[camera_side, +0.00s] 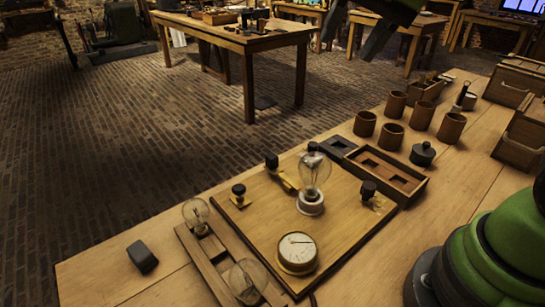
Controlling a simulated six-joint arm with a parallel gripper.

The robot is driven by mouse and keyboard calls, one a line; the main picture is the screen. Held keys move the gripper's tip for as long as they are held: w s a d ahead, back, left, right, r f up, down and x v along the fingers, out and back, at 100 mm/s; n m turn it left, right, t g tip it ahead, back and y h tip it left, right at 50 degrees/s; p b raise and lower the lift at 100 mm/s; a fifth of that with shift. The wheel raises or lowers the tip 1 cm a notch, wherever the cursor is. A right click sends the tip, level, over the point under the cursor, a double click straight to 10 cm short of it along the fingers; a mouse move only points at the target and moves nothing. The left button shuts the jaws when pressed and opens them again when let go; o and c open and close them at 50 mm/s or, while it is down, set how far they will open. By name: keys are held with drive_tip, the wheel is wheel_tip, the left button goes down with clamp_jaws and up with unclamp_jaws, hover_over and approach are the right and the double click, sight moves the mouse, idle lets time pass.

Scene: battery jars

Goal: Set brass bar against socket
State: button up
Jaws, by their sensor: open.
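A small brass bar (286,183) lies on the wooden board (262,235), just behind and left of the lamp socket (311,205). The socket is pale and round, and a clear bulb (316,172) stands upright in it. A gap seems to show between bar and socket, but I cannot tell exactly. My gripper (350,47) is at the top edge, partly out of view. Its dark jaws are open and empty, high above and well away from the board.
Black knobs (238,190) and a round dial (297,250) stand on the board. A bulb rack (203,255) is at the front left. Several brown jars (392,136), a wooden tray (384,176) and a black lidded pot (422,154) stand behind. The left bench corner holds a dark block (142,256).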

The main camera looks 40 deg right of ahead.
drive_tip(key=w+f+m+g, duration=0.2)
drive_tip(key=w+f+m, duration=0.3)
drive_tip(key=w, duration=0.4)
drive_tip(key=m+g+h, duration=0.1)
drive_tip(key=m+g, duration=0.1)
drive_tip(key=m, duration=0.2)
hover_over(272, 155)
wheel_tip(272, 155, down, 13)
drive_tip(key=shift+f, duration=0.15)
wheel_tip(272, 155, down, 10)
drive_tip(key=shift+r, duration=0.1)
